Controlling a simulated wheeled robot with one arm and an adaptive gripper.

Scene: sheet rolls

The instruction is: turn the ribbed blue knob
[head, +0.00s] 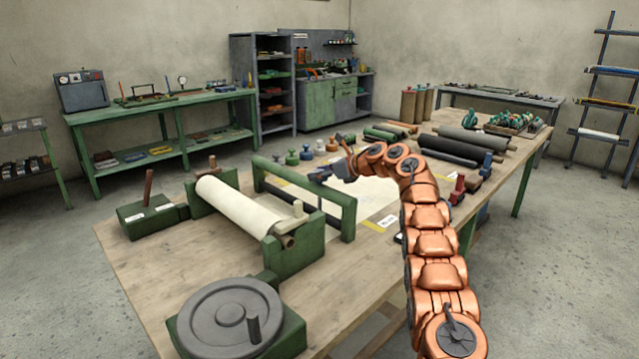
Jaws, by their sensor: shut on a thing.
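My copper-coloured arm reaches in from the lower right over the workbench.
A cream sheet roll (238,207) lies in a green stand left of the frame. A grey handwheel (232,313) is at the near corner. Several small knobs (292,158) stand behind the frame. Dark rolls (455,150) lie farther right on the wooden workbench (125,250).

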